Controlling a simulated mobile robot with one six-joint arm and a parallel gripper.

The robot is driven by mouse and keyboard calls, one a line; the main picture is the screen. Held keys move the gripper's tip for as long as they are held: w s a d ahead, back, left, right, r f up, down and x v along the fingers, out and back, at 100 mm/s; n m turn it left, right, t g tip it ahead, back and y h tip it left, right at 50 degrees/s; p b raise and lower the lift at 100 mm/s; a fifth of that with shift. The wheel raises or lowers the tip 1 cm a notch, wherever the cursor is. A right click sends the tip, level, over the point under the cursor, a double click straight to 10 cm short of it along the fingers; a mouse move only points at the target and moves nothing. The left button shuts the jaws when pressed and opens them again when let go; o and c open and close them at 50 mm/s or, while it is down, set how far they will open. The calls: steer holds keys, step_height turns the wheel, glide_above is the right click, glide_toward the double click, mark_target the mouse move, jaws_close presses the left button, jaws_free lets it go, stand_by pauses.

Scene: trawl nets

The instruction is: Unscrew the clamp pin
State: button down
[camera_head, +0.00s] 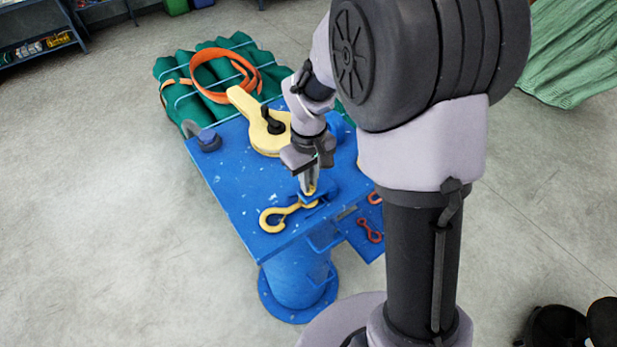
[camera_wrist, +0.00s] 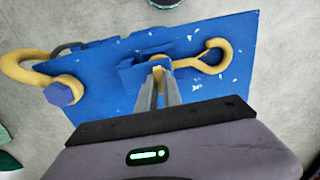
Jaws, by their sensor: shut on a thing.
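My gripper (camera_head: 311,186) points down over the blue clamp (camera_head: 322,190) at the front of the blue table. Its fingers are shut on a small yellow part at the clamp, which I take to be the clamp pin; the fingers hide most of it. In the wrist view, my fingertips (camera_wrist: 158,76) meet at this yellow pin (camera_wrist: 158,69), beside the blue clamp block (camera_wrist: 130,76). A yellow hook with a round eye (camera_head: 270,220) reaches out from the clamp over the tabletop; it also shows in the wrist view (camera_wrist: 222,45).
The blue table (camera_head: 232,180) stands on a round pedestal (camera_head: 296,280). A yellow pulley block (camera_head: 262,138) lies behind the clamp. Red hooks (camera_head: 369,232) lie on a lower side shelf. A green net bundle (camera_head: 180,75) with an orange strap (camera_head: 200,60) is behind. The floor at left is clear.

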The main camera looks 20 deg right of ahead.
steer(key=n+p, duration=0.1)
steer(key=n, duration=0.4)
steer(key=shift+s, duration=0.15)
steer(key=n+p, duration=0.2)
steer(key=n, duration=0.4)
steer(key=shift+n, duration=0.4)
steer(key=n+p, duration=0.1)
steer(key=n, duration=0.5)
steer(key=shift+p, duration=0.4)
steer(key=n+p, duration=0.1)
steer(key=n, duration=0.4)
steer(key=shift+f+n, duration=0.1)
steer(key=shift+n, duration=0.3)
steer(key=c, duration=1.5)
jaws_free()
steer(key=shift+d, duration=0.15)
steer(key=shift+a+p, duration=0.2)
steer(key=shift+p, duration=0.1)
